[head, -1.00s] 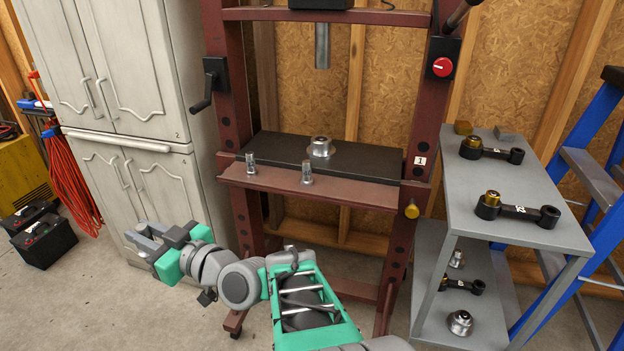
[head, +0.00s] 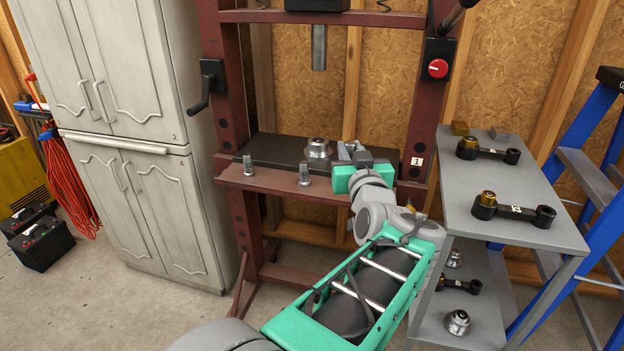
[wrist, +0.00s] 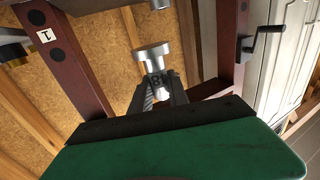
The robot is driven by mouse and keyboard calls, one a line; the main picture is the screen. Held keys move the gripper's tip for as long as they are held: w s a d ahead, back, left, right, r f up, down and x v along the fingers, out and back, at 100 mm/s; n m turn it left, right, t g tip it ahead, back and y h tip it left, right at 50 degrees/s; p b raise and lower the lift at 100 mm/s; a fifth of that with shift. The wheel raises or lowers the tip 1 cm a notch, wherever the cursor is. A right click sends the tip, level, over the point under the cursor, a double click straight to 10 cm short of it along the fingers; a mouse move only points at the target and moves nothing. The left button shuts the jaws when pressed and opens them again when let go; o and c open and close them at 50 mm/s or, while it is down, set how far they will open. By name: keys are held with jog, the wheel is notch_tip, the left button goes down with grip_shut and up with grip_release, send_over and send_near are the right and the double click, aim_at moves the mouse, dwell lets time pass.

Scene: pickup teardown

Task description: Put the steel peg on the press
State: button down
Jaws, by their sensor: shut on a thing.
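My gripper (head: 350,151) is in front of the right part of the press bed, beside the flanged steel fitting. In the wrist view my gripper (wrist: 158,85) has its fingers closed on a bright steel piece, the steel peg (wrist: 150,55), with a wide round end beyond the fingertips. In the head view the peg cannot be told apart from the fingers. The dark red press (head: 232,100) has a black bed plate (head: 275,147) and a steel ram (head: 319,48) hanging above it. I cannot tell whether the peg touches the bed.
A flanged steel fitting (head: 318,149) stands on the bed. Two small steel pins (head: 249,165) (head: 304,174) stand on the front rail. A grey cart (head: 520,190) with dark link arms is at right, and a blue ladder (head: 595,190) beyond it. The left bed is clear.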

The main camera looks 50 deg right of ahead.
jog(key=w+d+f, duration=0.2)
jog(key=w+f, duration=0.1)
jog(key=w+d+f, duration=0.1)
jog(key=w+f, duration=0.2)
jog(key=w, duration=0.1)
jog(key=w+d+f+b, duration=0.1)
jog(key=w+d+f, duration=0.1)
jog(key=w, duration=0.1)
jog(key=shift+w+d+f, duration=0.35)
jog(key=shift+f, duration=0.05)
jog(key=shift+w+d+f+b, duration=0.15)
jog(key=shift+f+b, duration=0.2)
jog(key=shift+f, duration=1.35)
jog(key=shift+f, duration=0.1)
jog(key=shift+f, duration=0.1)
jog(key=c, duration=1.3)
grip_release()
jog(key=shift+o, duration=0.2)
